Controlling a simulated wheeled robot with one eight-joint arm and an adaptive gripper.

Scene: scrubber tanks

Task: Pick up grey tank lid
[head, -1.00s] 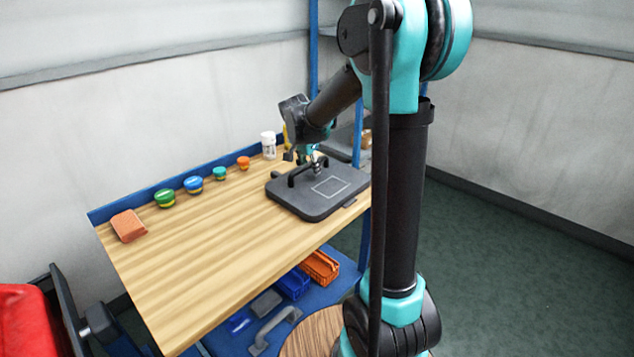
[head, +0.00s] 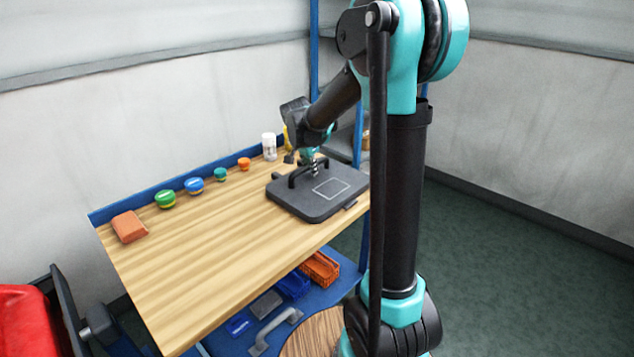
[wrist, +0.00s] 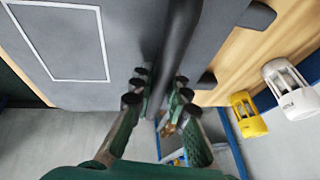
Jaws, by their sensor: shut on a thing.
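The grey tank lid (head: 297,203) lies flat on the wooden workbench at its right end, with a pale rectangle outlined on its top. A dark bar handle (head: 301,175) stands up from the lid. My gripper (head: 315,166) is above the lid at the handle's far end, partly hidden by my arm. In the wrist view the lid (wrist: 125,30) fills the upper left. There the fingers of my gripper (wrist: 158,92) sit on both sides of the dark handle (wrist: 178,45), shut on it.
An orange-brown block (head: 129,227), a green tub (head: 165,199), a blue tub (head: 194,185) and smaller tubs line the bench's back edge. A white bottle (head: 269,146) and a yellow bottle (wrist: 248,114) stand near the lid. The bench's front middle is clear. Bins (head: 320,268) sit on the lower shelf.

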